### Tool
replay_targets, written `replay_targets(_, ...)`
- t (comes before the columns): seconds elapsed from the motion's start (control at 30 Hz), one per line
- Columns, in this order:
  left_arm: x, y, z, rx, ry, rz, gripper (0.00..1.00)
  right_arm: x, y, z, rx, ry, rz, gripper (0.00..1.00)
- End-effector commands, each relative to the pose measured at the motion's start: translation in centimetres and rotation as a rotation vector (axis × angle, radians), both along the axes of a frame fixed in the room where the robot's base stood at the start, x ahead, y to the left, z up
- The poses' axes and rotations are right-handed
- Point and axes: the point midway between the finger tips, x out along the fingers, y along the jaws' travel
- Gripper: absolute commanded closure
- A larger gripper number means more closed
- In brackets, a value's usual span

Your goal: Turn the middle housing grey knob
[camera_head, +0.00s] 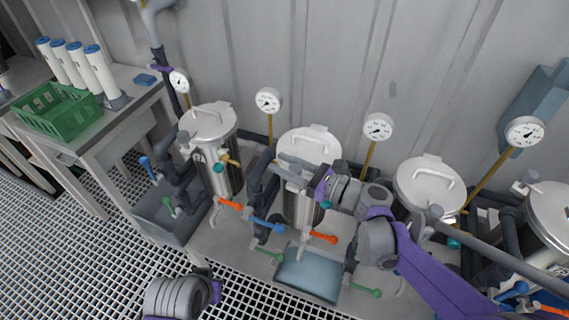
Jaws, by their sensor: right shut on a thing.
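The middle housing (302,210) is a steel cylinder with a white handled lid (309,145), standing upright between other housings. My right gripper (287,168) reaches in from the right across the front of this housing, just below its lid. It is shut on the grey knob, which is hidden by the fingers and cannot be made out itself. How far the knob is turned cannot be seen. Part of my left arm (180,297) shows at the bottom edge; its gripper is out of view.
Similar housings stand left (214,150) and right (428,188). Pressure gauges (378,127) rise behind. Orange (322,237), blue and green handles and dark pipes crowd the front. A side table (120,115) holds a green crate (58,112) and white tubes. Grating (90,235) lies open at left.

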Motion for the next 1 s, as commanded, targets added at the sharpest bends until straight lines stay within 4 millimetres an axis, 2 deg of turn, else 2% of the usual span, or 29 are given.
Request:
replay_targets(0.4, -0.1, 0.0, -0.8, 0.0, 0.002, 0.0, 1.0, -0.8, 0.3, -0.1, 0.0, -0.001, 0.336, 1.0)
replay_targets(0.8, -0.1, 0.0, -0.8, 0.0, 0.002, 0.0, 1.0, -1.1, 0.3, 0.0, 0.0, 0.0, 0.372, 1.0)
replay_targets(0.83, -0.1, 0.0, -0.8, 0.0, 0.002, 0.0, 1.0, -1.1, 0.3, 0.0, 0.0, 0.0, 0.372, 0.53)
replay_targets(0.97, -0.1, 0.0, -0.8, 0.0, 0.002, 0.0, 1.0, -1.1, 0.3, 0.0, 0.0, 0.0, 0.371, 0.3)
replay_targets(1.0, -0.1, 0.0, -0.8, 0.0, 0.002, 0.0, 1.0, -1.1, 0.3, 0.0, 0.0, 0.0, 0.371, 0.28)
